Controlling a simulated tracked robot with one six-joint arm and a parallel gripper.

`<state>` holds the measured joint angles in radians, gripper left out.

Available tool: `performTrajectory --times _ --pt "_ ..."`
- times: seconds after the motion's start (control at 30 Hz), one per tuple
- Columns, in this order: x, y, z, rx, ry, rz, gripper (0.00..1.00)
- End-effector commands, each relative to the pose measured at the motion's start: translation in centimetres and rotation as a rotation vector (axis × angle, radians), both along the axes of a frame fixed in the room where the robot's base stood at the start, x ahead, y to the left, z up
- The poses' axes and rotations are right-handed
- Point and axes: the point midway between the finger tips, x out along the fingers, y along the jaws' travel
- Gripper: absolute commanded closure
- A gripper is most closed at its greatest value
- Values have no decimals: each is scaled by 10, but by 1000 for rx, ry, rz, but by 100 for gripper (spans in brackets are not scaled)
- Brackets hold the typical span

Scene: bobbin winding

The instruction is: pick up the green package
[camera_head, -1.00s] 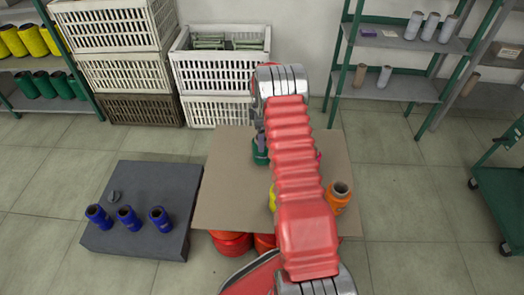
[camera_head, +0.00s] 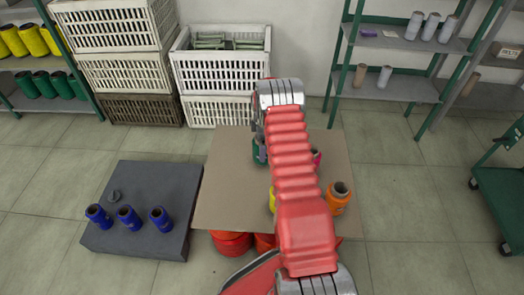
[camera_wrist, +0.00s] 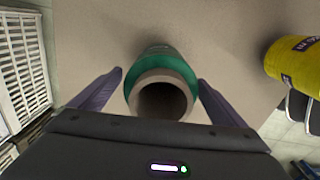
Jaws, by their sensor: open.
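The green package (camera_wrist: 160,57) is a green bobbin with a hollow grey-brown core, standing on the brown board. In the wrist view it is between the two fingers of my gripper (camera_wrist: 160,88), with a small gap showing on each side. My gripper is open. In the head view only a sliver of the green package (camera_head: 257,150) shows, at the left of my red arm, which hides most of it.
On the brown board (camera_head: 225,190) stand an orange bobbin (camera_head: 338,203), a partly hidden yellow bobbin (camera_wrist: 297,63) and a partly hidden pink one (camera_head: 316,157). Blue bobbins (camera_head: 128,217) stand on a dark block (camera_head: 185,185) at left. White crates (camera_head: 215,75) are behind.

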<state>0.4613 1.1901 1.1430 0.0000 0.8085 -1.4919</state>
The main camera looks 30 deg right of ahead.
Motion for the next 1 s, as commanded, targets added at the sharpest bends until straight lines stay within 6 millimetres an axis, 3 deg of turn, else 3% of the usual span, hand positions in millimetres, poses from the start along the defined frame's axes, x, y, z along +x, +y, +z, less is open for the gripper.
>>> performTrajectory --times 0.6,1.0 --pt "0 0 -5 0 0 0 5" --pt "0 1 -5 0 0 1 33"
